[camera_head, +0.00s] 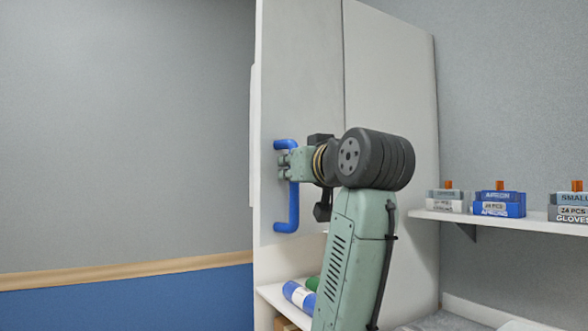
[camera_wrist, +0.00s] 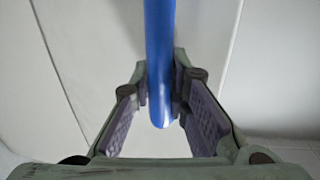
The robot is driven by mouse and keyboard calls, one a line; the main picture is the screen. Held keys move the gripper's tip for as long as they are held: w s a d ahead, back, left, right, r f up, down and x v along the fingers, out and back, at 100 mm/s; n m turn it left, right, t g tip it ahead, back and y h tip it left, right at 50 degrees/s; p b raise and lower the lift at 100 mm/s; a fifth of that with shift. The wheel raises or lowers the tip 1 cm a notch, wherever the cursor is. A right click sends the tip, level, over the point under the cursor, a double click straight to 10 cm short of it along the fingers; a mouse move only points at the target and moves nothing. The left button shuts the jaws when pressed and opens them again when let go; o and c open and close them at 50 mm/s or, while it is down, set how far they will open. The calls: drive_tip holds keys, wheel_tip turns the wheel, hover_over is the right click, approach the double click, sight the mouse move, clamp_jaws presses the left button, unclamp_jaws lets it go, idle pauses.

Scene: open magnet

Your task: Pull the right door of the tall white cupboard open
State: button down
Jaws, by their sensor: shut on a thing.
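The tall white cupboard (camera_head: 388,75) stands in the middle of the head view. Its white door panel (camera_head: 300,90) faces left and carries a blue bar handle (camera_head: 293,208), upright and bent at both ends. My gripper (camera_head: 286,163) is shut on the upper half of this handle. In the wrist view the blue handle (camera_wrist: 160,50) runs between the two fingers of my gripper (camera_wrist: 161,92), with the white panel behind. The fingers hide part of the handle. I cannot tell whether the door stands ajar.
Below the panel, an open shelf (camera_head: 270,293) holds a blue-and-white roll (camera_head: 298,296) and a green item (camera_head: 313,283). A wall shelf (camera_head: 470,218) with several boxes is at the right. The area left of the cupboard looks clear before the wall (camera_head: 120,130).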

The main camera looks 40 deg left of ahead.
drive_tip(key=shift+s, duration=0.15)
drive_tip(key=c, duration=1.7)
unclamp_jaws()
drive_tip(key=shift+o, duration=0.8)
drive_tip(key=shift+d, duration=0.1)
drive_tip(key=v, duration=1.2)
